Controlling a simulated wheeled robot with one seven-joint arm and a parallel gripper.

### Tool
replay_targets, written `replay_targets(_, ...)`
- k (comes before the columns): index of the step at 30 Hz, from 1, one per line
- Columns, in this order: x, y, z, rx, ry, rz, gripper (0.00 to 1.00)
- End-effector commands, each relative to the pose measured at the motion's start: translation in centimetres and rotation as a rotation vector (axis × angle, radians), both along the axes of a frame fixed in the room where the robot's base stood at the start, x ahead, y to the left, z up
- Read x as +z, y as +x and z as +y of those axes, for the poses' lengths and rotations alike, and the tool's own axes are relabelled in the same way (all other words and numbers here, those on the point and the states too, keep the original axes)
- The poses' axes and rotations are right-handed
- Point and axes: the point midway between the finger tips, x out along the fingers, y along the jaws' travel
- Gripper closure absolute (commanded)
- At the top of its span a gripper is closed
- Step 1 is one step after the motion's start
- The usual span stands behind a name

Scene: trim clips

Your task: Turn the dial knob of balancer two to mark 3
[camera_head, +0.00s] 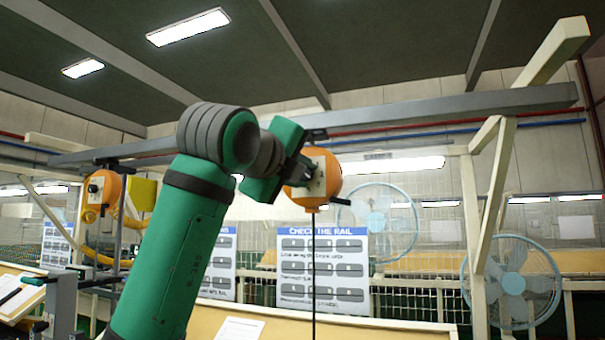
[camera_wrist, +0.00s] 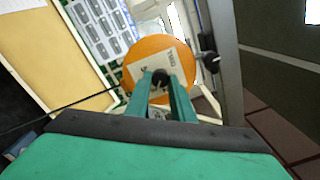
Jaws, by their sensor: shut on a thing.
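An orange round balancer (camera_head: 331,168) hangs from the grey overhead rail, with a pale dial plate (camera_head: 319,184) on its face. In the wrist view the balancer (camera_wrist: 133,55) fills the upper middle. Its plate (camera_wrist: 180,60) carries printing too small to read, so I cannot tell the mark or the balancer's number. My gripper (camera_wrist: 160,84) has its two green fingers shut on the black dial knob (camera_wrist: 160,77) at the plate's middle. In the head view my gripper (camera_head: 300,172) is at the balancer's left side and partly covers it.
A second orange balancer (camera_head: 102,188) hangs at the left, beside a yellow box (camera_head: 141,194). The grey rail (camera_head: 450,106) runs above. A thin dark cable (camera_head: 313,270) hangs below the near balancer. Sign boards (camera_head: 323,268) and blue fans (camera_head: 512,283) stand behind.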

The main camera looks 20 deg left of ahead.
Motion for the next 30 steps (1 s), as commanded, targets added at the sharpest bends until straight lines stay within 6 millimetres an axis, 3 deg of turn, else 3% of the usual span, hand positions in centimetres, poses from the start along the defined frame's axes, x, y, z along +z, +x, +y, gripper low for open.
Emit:
replay_targets(9, -0.24, 0.03, 0.06, 0.0, 0.095, 0.004, 1.0)
replay_targets(23, -0.26, 0.18, -0.16, -0.004, 0.107, 0.003, 1.0)
replay_targets(24, -0.25, 0.2, -0.21, -0.004, 0.107, 0.002, 0.76)
replay_targets(26, -0.25, 0.21, -0.28, -0.005, 0.107, 0.002, 0.62)
replay_targets(30, -0.17, 0.18, -0.37, -0.006, 0.107, 0.001, 0.6)
